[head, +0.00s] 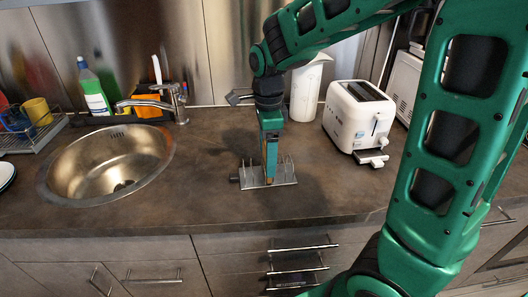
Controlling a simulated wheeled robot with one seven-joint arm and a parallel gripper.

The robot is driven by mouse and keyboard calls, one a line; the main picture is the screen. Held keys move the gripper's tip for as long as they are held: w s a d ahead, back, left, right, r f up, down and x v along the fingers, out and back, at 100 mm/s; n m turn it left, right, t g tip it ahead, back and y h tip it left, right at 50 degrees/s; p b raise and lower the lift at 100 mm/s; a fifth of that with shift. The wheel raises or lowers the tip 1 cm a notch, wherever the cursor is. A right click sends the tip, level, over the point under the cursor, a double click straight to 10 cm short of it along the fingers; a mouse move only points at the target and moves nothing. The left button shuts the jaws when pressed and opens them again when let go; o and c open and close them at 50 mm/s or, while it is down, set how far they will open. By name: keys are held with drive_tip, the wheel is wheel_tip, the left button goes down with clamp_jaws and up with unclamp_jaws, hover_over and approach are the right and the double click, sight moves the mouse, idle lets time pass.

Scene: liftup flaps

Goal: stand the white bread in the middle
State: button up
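A metal rack (284,179) with thin upright wires stands on the counter, in front of the toaster's left side. My gripper (269,178) points straight down into the middle of the rack, between its wires. A narrow brownish strip shows along the gripper's lower end; I cannot tell whether it is the edge of a bread slice. No white bread is clearly visible. The fingers are seen edge-on, so their opening is hidden. A white toaster (357,115) stands behind and to the right of the rack.
A round steel sink (105,165) with a tap (172,98) lies to the left. A white cylindrical container (306,92) stands behind the rack. A green-and-white bottle (93,92) and a dish rack (32,136) are at the far left. The counter (212,195) is clear between sink and rack.

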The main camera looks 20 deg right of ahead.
drive_tip(key=o, duration=0.9)
drive_tip(key=shift+c, duration=0.2)
drive_tip(key=shift+r, duration=0.1)
wheel_tip(320, 180, up, 11)
drive_tip(key=shift+w+f, duration=0.1)
drive_tip(key=shift+f, duration=0.1)
